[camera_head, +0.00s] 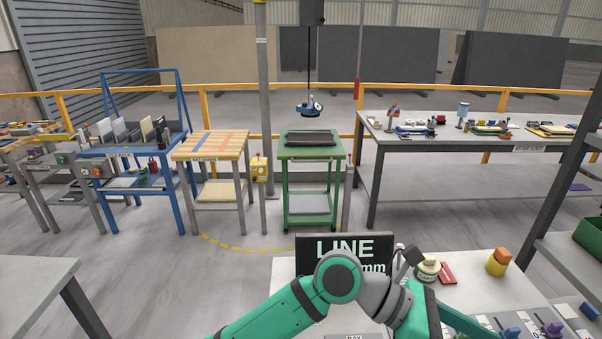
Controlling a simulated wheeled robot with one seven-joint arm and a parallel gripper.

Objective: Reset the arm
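My teal and grey arm (338,279) shows at the bottom middle of the head view. It rises from the lower edge, bends at a rounded elbow joint, and runs right to grey joints (385,298) and a teal section. These lie over the near edge of a light work surface and partly cover a black sign (335,243) with white letters reading "LINE". I cannot make out any gripper fingers; the end of the arm runs out of the picture at the bottom. I see nothing held.
The light near table (470,288) holds a round pot (427,268), a red block (447,273), a yellow-orange item (498,262) and small blue and purple parts. A green cart (312,152), a wooden-top table and a long grey table (500,145) stand beyond. The grey floor between is open.

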